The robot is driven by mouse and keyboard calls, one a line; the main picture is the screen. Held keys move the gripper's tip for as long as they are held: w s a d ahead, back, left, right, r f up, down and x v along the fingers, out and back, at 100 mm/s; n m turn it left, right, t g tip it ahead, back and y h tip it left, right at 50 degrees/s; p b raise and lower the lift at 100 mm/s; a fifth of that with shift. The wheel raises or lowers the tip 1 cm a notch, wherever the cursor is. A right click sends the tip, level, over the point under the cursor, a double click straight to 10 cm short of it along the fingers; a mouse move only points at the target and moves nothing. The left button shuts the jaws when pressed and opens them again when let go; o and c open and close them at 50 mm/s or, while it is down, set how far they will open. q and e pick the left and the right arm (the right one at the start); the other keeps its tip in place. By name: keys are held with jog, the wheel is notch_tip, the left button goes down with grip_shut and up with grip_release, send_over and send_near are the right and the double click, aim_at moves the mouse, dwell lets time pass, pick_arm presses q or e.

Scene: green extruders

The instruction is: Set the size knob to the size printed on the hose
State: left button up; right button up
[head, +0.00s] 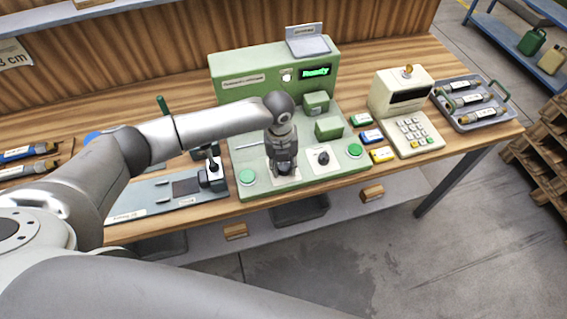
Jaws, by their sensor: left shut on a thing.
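The green machine (232,90) stands in the middle of the bench, with a lit green "Ready" display (315,71). On its front panel, a black knob (323,158) sits on a white plate, with nothing touching it. My left gripper (284,168) points down over the neighbouring plate to the left and is shut on a knob there, which the fingers mostly hide. Hose-like pieces with white labels (467,99) lie in a grey tray at the right; their print is too small to read. My right gripper is out of view.
Green buttons (247,177) (355,150) flank the knobs. A cream keypad device (403,105) and small coloured boxes (371,136) stand to the right. A grey fixture plate (150,196) lies to the left. Blue and orange tools (25,152) lie at the far left.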

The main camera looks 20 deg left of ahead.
aim_at(281, 166)
pick_arm(q)
jog(key=o, duration=1)
jog(key=r, duration=1.2)
jog(key=shift+s+a, duration=0.1)
jog(key=shift+a, duration=0.2)
